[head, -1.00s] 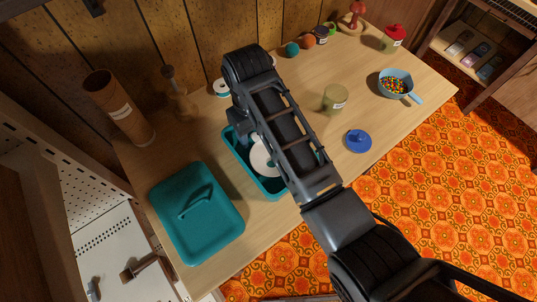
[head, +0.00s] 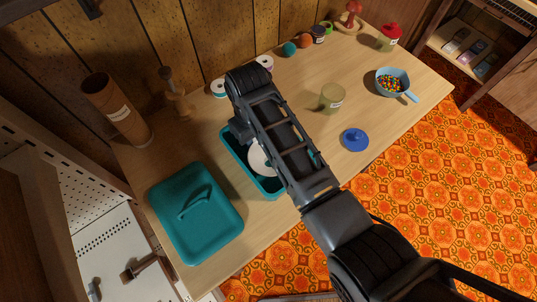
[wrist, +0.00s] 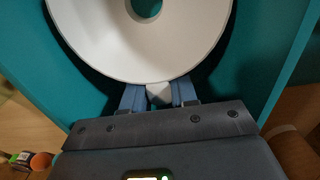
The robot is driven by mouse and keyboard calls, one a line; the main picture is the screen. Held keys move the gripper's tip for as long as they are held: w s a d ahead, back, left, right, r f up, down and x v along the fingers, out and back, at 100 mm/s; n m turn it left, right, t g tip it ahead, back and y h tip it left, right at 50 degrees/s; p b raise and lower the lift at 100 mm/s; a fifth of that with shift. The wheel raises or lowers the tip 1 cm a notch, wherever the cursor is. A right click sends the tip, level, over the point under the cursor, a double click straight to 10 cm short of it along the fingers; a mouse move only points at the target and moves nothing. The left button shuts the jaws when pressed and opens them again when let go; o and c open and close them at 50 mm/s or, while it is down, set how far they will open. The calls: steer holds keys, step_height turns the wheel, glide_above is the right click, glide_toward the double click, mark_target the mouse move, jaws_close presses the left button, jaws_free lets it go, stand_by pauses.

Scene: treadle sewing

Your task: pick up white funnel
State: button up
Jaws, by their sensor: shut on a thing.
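The white funnel (wrist: 195,50) fills the top of the wrist view as a wide white ring with a round hole showing teal below. It sits inside the teal bin; in the head view the funnel (head: 260,160) shows partly, the rest hidden by my arm. My gripper (wrist: 158,98) is shut on a small white part at the funnel's near edge, with a blue-grey finger on each side. In the head view my arm hides the fingers. I cannot tell whether the funnel touches the bin floor.
The teal bin's wall (head: 236,160) surrounds the funnel closely. A teal lid (head: 196,212) lies to its left. A blue lid (head: 355,139), a greenish cup (head: 331,97) and a blue pan of candies (head: 393,83) stand to the right. White spools stand behind.

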jaws_close()
steer(key=shift+r, duration=0.1)
